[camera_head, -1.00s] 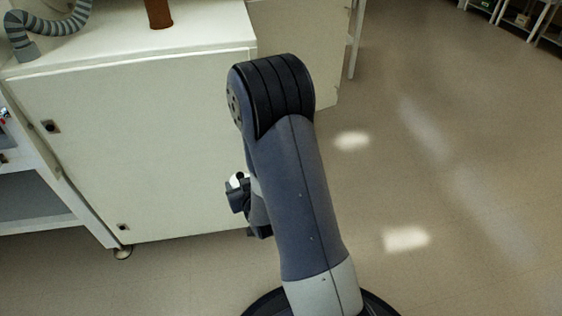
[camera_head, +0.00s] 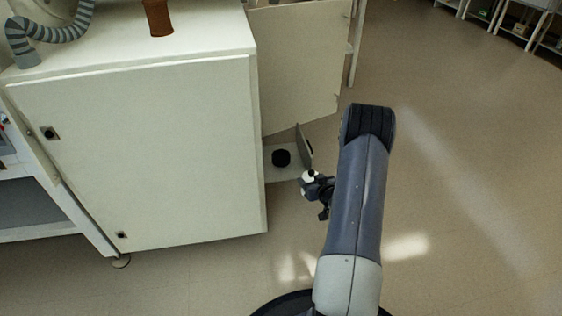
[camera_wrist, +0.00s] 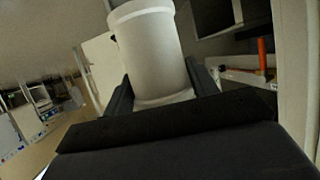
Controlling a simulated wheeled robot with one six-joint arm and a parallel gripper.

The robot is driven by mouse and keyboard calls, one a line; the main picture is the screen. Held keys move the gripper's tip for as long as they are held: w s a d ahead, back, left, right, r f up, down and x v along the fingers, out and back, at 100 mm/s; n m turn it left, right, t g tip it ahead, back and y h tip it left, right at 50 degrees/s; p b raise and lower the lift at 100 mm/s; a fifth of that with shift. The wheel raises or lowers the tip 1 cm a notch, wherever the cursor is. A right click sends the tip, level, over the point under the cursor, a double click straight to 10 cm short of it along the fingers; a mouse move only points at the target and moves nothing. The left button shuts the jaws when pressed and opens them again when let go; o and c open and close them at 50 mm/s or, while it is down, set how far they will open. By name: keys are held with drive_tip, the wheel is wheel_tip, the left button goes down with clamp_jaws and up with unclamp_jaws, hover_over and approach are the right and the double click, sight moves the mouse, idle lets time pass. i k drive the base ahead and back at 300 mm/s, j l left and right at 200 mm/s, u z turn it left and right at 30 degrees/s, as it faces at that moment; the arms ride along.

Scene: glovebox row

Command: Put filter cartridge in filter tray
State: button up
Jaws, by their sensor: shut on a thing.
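A white cylinder, which looks like the filter cartridge (camera_wrist: 152,48), stands between the dark fingers of my gripper (camera_wrist: 160,88) in the wrist view. The fingers press on its two sides. In the head view my gripper (camera_head: 318,190) is to the right of the cream cabinet's corner, partly hidden behind my arm, with a small white top of the cartridge (camera_head: 308,176) showing. I cannot pick out the filter tray for certain.
A large cream cabinet (camera_head: 150,150) fills the left, with a brown cylinder (camera_head: 157,17) and a striped hose (camera_head: 60,40) on top. A cream panel (camera_head: 300,70) and a thin upright plate (camera_head: 304,146) stand behind the gripper. Open floor (camera_head: 460,180) lies to the right.

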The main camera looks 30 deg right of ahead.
sight(281, 160)
drive_tip(key=i+l, duration=0.1)
drive_tip(key=i, duration=0.9)
